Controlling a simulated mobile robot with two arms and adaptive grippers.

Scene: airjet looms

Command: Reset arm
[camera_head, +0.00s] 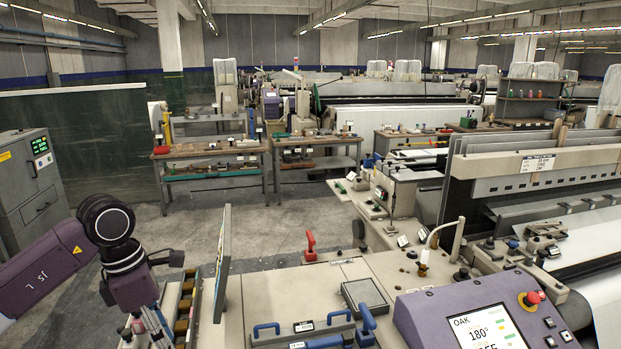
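My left arm, purple and marked J5 L, reaches in from the left with a dark round joint. Its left gripper (150,330) points down at the bottom left edge, and the frame cuts it off. Its fingers are too dark and small to tell open from shut, and nothing is clearly seen in it. It is left of the loom's console, beside a narrow tray (183,305) of small parts. My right gripper and arm are not in view.
The loom's purple control panel (487,330) with a lit screen and red button (531,298) stands at the lower right. A thin upright panel (222,262), a red lever (310,244) and blue handles (325,322) stand near. Workbenches (212,152) and a grey cabinet (30,180) border open floor (190,230).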

